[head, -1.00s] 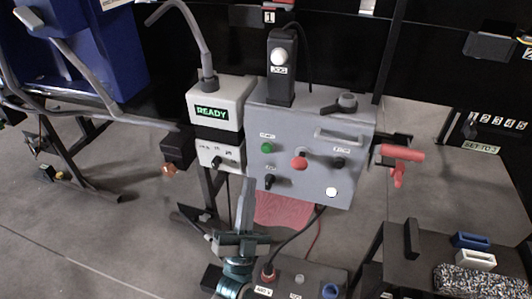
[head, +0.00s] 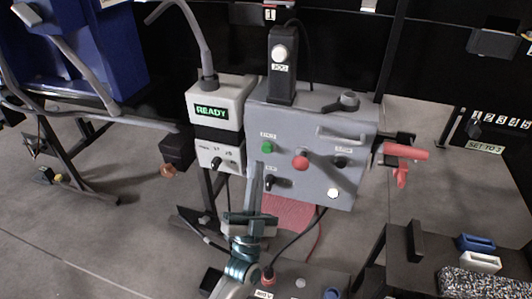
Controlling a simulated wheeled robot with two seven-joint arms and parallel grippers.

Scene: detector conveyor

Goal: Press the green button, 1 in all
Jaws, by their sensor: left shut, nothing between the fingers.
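The green button (head: 267,148) is on the upper left of the grey control panel (head: 312,184), under a small label. The panel also carries a red button (head: 300,162), black knobs and a white button (head: 333,193). My left gripper (head: 257,168) points upward in front of the panel's lower left, its fingers shut and empty. Its tips appear just below and left of the green button; I cannot tell whether they touch the panel. My right gripper is not in view.
A grey box with a lit READY display (head: 211,112) stands left of the panel. A red-handled clamp (head: 404,152) juts out at the panel's right. A dark box (head: 300,282) with buttons and a cable lies below. A blue bin (head: 95,50) is at the upper left.

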